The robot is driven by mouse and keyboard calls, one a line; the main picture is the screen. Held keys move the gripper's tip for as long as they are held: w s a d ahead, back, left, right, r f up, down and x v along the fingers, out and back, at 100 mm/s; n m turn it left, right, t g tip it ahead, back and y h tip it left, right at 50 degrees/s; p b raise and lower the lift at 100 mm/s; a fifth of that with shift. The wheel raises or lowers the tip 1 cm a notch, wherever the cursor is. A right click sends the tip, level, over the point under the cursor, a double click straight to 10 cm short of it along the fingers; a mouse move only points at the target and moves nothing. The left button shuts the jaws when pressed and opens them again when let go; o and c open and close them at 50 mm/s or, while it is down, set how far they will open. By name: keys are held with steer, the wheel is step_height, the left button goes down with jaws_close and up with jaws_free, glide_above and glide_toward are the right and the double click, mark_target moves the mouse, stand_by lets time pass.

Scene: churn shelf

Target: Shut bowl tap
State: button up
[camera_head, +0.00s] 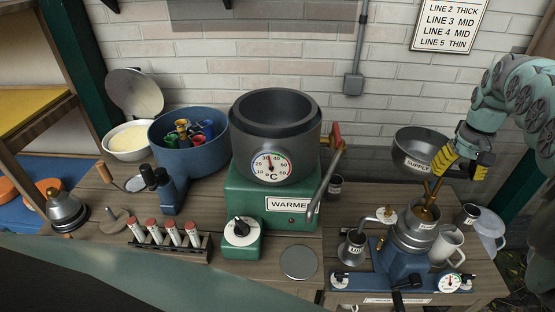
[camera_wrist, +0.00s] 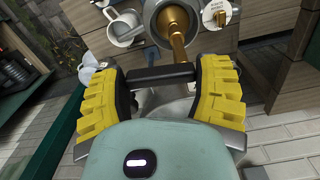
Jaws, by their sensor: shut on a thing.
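The steel supply bowl (camera_head: 415,163), labelled SUPPLY, is at the right in the head view, above a metal funnel vessel (camera_head: 413,226). Brass-coloured parts (camera_head: 431,199) run from beneath the bowl down into the vessel. My gripper (camera_head: 463,162), with yellow ribbed fingers, is at the bowl's right side. In the wrist view, the fingers are shut on a black tap handle (camera_wrist: 158,75) lying crosswise between them. Its right end meets the brass spout (camera_wrist: 179,45). I cannot tell whether liquid is flowing or how far the tap is turned.
Cups (camera_head: 447,246) and a blue-based machine with a dial (camera_head: 449,283) crowd the space below my gripper. The green warmer (camera_head: 250,190) with a dark pot (camera_head: 252,145) stands mid-bench. A rack of red-capped tubes (camera_head: 172,248) is left of it. The brick wall is close behind.

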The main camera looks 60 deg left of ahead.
steer(key=shift+w+a+f+n+b, duration=0.1)
steer(key=shift+n+b, duration=0.5)
steer(key=o, duration=1.2)
step_height(320, 180, up, 12)
steer(key=shift+a, duration=0.1)
